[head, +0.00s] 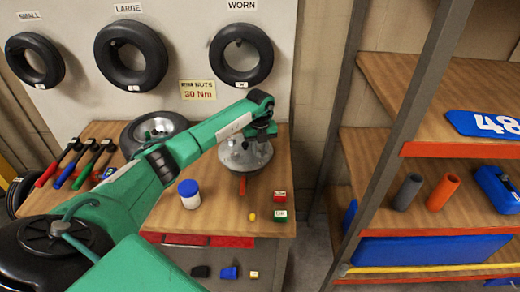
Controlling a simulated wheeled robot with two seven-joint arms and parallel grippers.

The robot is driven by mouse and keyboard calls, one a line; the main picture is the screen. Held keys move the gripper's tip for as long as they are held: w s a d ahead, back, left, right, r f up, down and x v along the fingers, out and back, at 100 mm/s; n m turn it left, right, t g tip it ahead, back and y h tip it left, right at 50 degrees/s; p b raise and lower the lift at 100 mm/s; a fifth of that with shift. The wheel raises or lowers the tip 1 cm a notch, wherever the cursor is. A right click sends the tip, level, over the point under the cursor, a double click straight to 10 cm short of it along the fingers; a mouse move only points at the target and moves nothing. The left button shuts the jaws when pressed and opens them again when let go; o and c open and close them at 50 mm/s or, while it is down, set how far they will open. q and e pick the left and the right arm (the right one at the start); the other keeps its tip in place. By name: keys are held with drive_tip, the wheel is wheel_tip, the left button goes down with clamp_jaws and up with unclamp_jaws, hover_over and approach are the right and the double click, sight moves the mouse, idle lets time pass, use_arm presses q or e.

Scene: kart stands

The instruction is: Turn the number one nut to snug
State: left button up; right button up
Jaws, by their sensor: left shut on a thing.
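My left gripper (262,132) is at the end of my green arm, pointing down over a grey metal wheel hub (240,163) on the wooden bench. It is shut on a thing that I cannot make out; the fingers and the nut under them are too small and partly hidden. Small studs or nuts show on the hub's face, but I cannot read their numbers. A short orange-red piece (242,187) sticks out below the hub's front edge. My right gripper is not in view.
A tyre with a rim (153,131) lies on the bench (220,218) behind my arm. A white jar with a blue lid (189,194) stands left of the hub; small red and green boxes (280,206) lie right. Tools with coloured handles (68,165) lie left. A shelf rack (430,145) stands right.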

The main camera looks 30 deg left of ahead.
use_arm(q)
drive_tip(key=m+b, duration=0.2)
drive_tip(key=m, duration=0.1)
drive_tip(key=shift+f, duration=0.15)
drive_tip(key=m+b, duration=0.2)
drive_tip(key=shift+m, duration=0.3)
drive_tip(key=m+b, duration=0.2)
drive_tip(key=m, duration=0.1)
drive_tip(key=shift+m+b, duration=0.3)
drive_tip(key=shift+b, duration=0.05)
drive_tip(key=m+b, duration=0.2)
drive_tip(key=m, duration=0.1)
drive_tip(key=shift+m, duration=0.4)
drive_tip(key=m+b, duration=0.2)
drive_tip(key=m, duration=0.3)
drive_tip(key=m+b, duration=0.1)
drive_tip(key=m, duration=0.2)
drive_tip(key=shift+m, duration=0.3)
drive_tip(key=shift+r+m, duration=0.2)
drive_tip(key=shift+m, duration=0.6)
drive_tip(key=shift+m+b, duration=0.3)
drive_tip(key=shift+m, duration=0.1)
